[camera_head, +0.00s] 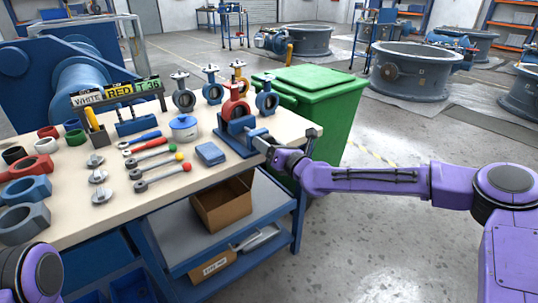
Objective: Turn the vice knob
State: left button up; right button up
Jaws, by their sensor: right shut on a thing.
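The blue vice (240,135) is mounted at the right front edge of the workbench. A red butterfly valve (234,104) stands at the vice; whether its jaws clamp it is not clear. My right arm reaches in from the right, and my right gripper (272,150) is at the vice's front end, shut on the vice knob, which is mostly hidden by the fingers. Only a purple part of my left arm shows at the bottom left; my left gripper is out of view.
The workbench (130,212) holds several valves, coloured rings, ratchet tools, a blue round container (184,128) and a small blue box (210,153). A green bin (315,110) stands close behind the vice. A cardboard box (222,208) sits on the shelf below. Floor at right is open.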

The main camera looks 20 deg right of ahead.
jog(key=shift+a+f+m+b, duration=0.1)
jog(key=shift+f+m+b, duration=0.3)
jog(key=shift+m+b, duration=0.8)
jog(key=shift+s, duration=0.1)
jog(key=o, duration=1)
jog(key=shift+r, duration=0.1)
jog(key=shift+o, duration=0.2)
jog(key=shift+r, duration=0.1)
